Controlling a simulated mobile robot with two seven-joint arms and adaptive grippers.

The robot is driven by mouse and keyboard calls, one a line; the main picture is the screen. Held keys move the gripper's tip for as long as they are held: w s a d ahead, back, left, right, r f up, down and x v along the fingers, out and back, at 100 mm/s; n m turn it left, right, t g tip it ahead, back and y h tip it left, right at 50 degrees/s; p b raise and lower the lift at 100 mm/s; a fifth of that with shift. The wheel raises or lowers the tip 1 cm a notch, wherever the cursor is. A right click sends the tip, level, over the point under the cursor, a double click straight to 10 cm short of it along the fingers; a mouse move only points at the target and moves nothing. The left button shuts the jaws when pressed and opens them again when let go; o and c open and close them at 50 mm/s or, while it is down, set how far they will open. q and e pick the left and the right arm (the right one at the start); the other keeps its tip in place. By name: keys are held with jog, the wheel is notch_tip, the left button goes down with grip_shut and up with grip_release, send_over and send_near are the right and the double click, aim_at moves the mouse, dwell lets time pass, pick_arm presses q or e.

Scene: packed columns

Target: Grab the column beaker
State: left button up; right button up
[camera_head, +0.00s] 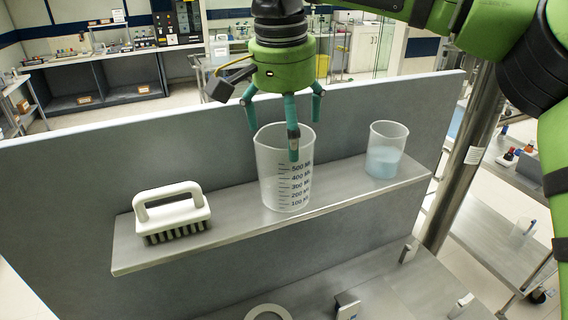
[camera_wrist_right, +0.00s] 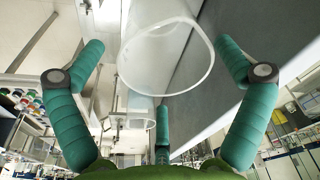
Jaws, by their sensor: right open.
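A large clear beaker (camera_head: 285,184) with dark graduation marks stands upright and empty-looking on a narrow grey shelf (camera_head: 235,222). My right gripper (camera_head: 287,132) is above it, pointing down with its three teal fingers spread. In the head view one finger overlaps the beaker's rim; I cannot tell whether it is inside or in front. In the right wrist view the open rim of a clear beaker (camera_wrist_right: 165,58) shows between the spread fingers (camera_wrist_right: 160,85), with nothing gripped. My left gripper is not in view.
A white-handled brush (camera_head: 171,212) lies on the shelf left of the beaker. A smaller beaker with pale blue liquid (camera_head: 384,158) stands to the right. A grey panel (camera_head: 80,185) rises behind the shelf. A metal post (camera_head: 462,165) stands past its right end.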

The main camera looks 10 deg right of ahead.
jog(key=f+p, duration=0.1)
jog(key=f, duration=0.2)
jog(key=shift+w+d+f+p, duration=0.15)
jog(key=shift+w+f+p, duration=0.15)
jog(key=shift+w+p, duration=0.1)
jog(key=shift+w+f, duration=0.2)
jog(key=shift+f, duration=0.35)
jog(key=shift+s, duration=0.1)
jog(key=c, duration=0.9)
jog(key=shift+c, duration=0.2)
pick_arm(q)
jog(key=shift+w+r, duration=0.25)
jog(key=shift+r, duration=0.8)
pick_arm(e)
jog(key=shift+r, duration=0.15)
